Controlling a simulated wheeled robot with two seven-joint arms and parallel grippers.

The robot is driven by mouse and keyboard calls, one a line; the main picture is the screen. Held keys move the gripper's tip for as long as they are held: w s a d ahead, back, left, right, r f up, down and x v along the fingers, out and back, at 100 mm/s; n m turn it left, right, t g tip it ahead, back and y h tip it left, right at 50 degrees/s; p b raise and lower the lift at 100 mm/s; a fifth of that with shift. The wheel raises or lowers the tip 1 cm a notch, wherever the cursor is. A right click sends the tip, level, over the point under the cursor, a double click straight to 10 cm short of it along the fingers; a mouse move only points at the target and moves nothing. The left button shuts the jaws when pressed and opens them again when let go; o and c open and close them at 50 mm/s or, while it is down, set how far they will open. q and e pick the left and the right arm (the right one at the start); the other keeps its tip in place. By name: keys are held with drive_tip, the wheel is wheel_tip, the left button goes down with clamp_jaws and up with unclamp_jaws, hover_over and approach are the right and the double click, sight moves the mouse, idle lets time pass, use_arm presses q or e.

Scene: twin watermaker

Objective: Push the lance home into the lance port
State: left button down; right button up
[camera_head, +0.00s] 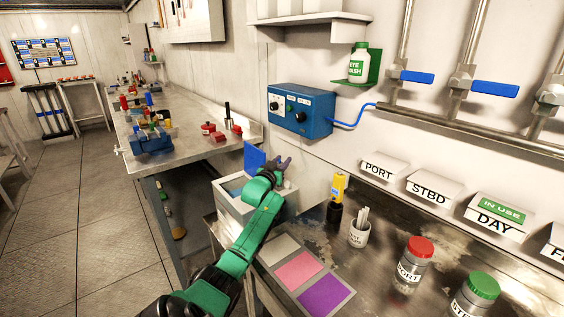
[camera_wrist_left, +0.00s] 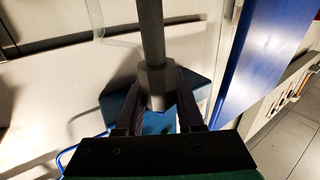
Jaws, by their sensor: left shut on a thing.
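My left gripper (camera_head: 283,163) is at the end of the green arm, over the white box with a blue inside (camera_head: 233,209) at the bench corner. In the left wrist view its two dark fingers (camera_wrist_left: 162,112) are shut on the grey collar of a straight grey rod, which I take for the lance (camera_wrist_left: 151,40). The rod runs up out of the picture above the collar. The lance is not clear in the head view. I cannot make out the lance port for certain, nor whether the lance touches it. My right gripper is not in view.
A blue panel (camera_head: 255,157) stands close beside the left gripper; it looms at right in the wrist view (camera_wrist_left: 255,55). A blue control box (camera_head: 300,111) is on the wall behind. A yellow tool (camera_head: 338,187), a white cup (camera_head: 358,236) and coloured pads stand on the bench to the right.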

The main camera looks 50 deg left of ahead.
use_arm(q)
drive_tip(key=shift+f, duration=0.2)
drive_tip(key=shift+c, duration=2.3)
unclamp_jaws()
drive_tip(key=shift+d, duration=0.1)
drive_tip(key=shift+s+f, duration=0.1)
drive_tip(key=shift+s+d, duration=0.35)
drive_tip(key=v, duration=1.3)
drive_tip(key=shift+s+r, duration=0.2)
drive_tip(key=shift+s, duration=0.05)
